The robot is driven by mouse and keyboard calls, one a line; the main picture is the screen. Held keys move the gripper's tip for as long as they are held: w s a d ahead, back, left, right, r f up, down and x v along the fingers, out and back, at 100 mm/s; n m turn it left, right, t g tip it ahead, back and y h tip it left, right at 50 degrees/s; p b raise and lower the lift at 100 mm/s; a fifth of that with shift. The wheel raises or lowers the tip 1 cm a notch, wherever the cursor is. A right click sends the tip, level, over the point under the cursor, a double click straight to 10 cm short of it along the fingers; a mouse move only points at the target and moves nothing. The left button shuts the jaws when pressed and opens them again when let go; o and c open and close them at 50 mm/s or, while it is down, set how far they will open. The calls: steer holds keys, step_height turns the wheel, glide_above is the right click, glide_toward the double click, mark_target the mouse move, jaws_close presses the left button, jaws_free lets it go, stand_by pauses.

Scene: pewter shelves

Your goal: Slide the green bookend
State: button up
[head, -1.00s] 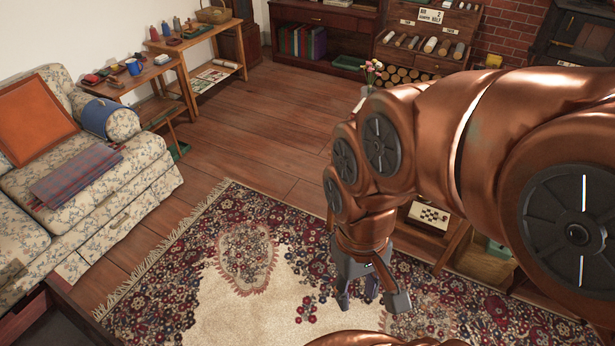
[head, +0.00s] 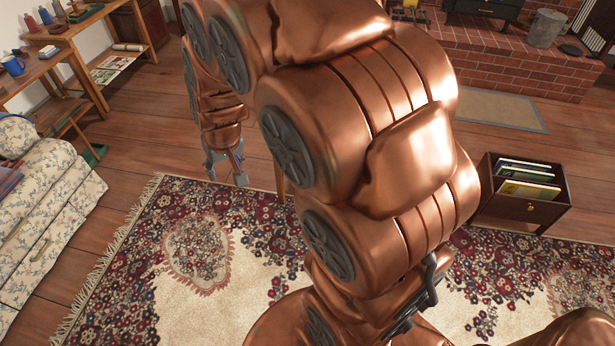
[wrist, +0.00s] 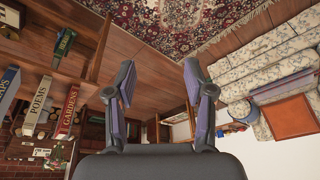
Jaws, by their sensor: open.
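In the wrist view, a small dark green upright piece (wrist: 63,42), which looks like the green bookend, stands on a wooden shelf (wrist: 85,68) at the left, apart from the books. My gripper (wrist: 158,72) is open and empty, with its two fingers spread. The green piece lies to the left of the fingers, with a gap between. In the head view my gripper (head: 227,172) hangs beyond the rug's far edge. My arm covers the middle of that view, and I cannot make out the bookend there.
Books marked POEMS (wrist: 38,104) and GARDENS (wrist: 68,110) stand on the shelf. A patterned rug (head: 200,255) covers the floor. A floral sofa (head: 50,215) stands at the left. A dark box of folders (head: 525,190) sits at the right. Bare floor shows beyond the rug.

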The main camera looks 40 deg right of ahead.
steer(key=w+d+f+m+t+h+b, duration=0.25)
steer(key=w+d+f+b, duration=0.55)
steer(key=w+d+f, duration=0.55)
steer(key=w+d+f+m+t+h+b, duration=0.1)
steer(key=w+d+f+t+h+b, duration=0.25)
steer(key=w+d+f+b, duration=0.9)
steer(key=s+d+f+m+h+b, duration=0.1)
steer(key=s+d+f+h+b, duration=0.3)
steer(key=f, duration=0.6)
steer(key=s+d+f+m+t+h+b, duration=0.1)
steer(key=s+d+f+h, duration=0.1)
steer(key=d+f, duration=0.6)
steer(key=s+d+f+h+b, duration=0.2)
steer(key=f+h+b, duration=0.1)
steer(key=f, duration=0.8)
steer(key=b+x, duration=0.1)
steer(key=x, duration=0.3)
steer(key=b+x, duration=0.1)
steer(key=x, duration=0.1)
steer(key=shift+d+f+b, duration=0.3)
steer(key=shift+d+b, duration=0.05)
steer(key=shift+d, duration=0.15)
steer(key=shift+w+d+r, duration=0.1)
steer(key=shift+w+d, duration=0.2)
